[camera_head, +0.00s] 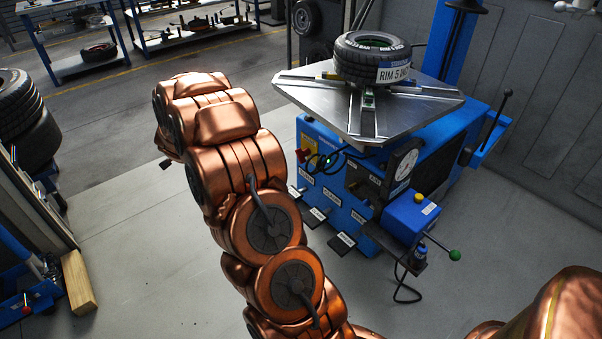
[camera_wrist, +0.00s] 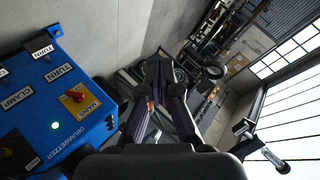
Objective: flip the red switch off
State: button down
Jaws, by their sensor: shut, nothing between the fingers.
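The red switch (camera_wrist: 74,96) sits on a yellow plate labelled MAINS, on the blue machine's panel (camera_wrist: 40,105) at the left of the wrist view. Its handle looks turned at a slant to the panel edges. In the head view the red switch (camera_head: 303,154) shows small on the left side of the blue tyre machine (camera_head: 345,205). My gripper (camera_wrist: 163,62) is shut and empty in the middle of the wrist view, its dark fingers to the right of the switch and apart from it. In the head view my copper arm mostly hides the gripper.
A tyre (camera_head: 372,58) lies on the machine's metal turntable (camera_head: 310,92). Cables hang beside the switch. A green lamp (camera_wrist: 56,126) glows near the switch. Pedals (camera_head: 342,243) stick out at the machine's foot. A wooden block (camera_head: 79,283) lies at left; floor between is clear.

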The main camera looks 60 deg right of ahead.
aim_at(301, 163)
jog(key=s+d+f+m+g+h+b, duration=0.2)
jog(key=s+d+f+m+h+b, duration=0.1)
jog(key=d+f, duration=0.45)
jog(key=s+d+f+m+g+h+b, duration=0.2)
jog(key=s+d+f+m+b, duration=0.15)
jog(key=d+f, duration=0.35)
jog(key=s+d+f+m+g+h+b, duration=0.3)
jog(key=s+d+f+g, duration=0.3)
jog(key=s+d, duration=0.4)
jog(key=s+f+m+h, duration=0.1)
jog(key=s, duration=0.2)
jog(key=shift+f, duration=0.2)
jog(key=shift+d, duration=0.1)
jog(key=shift+w+d+f+b, duration=0.45)
jog(key=shift+d+f+b, duration=0.25)
jog(key=shift+d, duration=1.05)
jog(key=shift+w+d+f+b, duration=0.5)
jog(key=shift+d+b, duration=0.3)
jog(key=shift+d, duration=1)
jog(key=shift+w+d+f+b, duration=0.4)
jog(key=shift+d+f+b, duration=0.35)
jog(key=shift+d, duration=1)
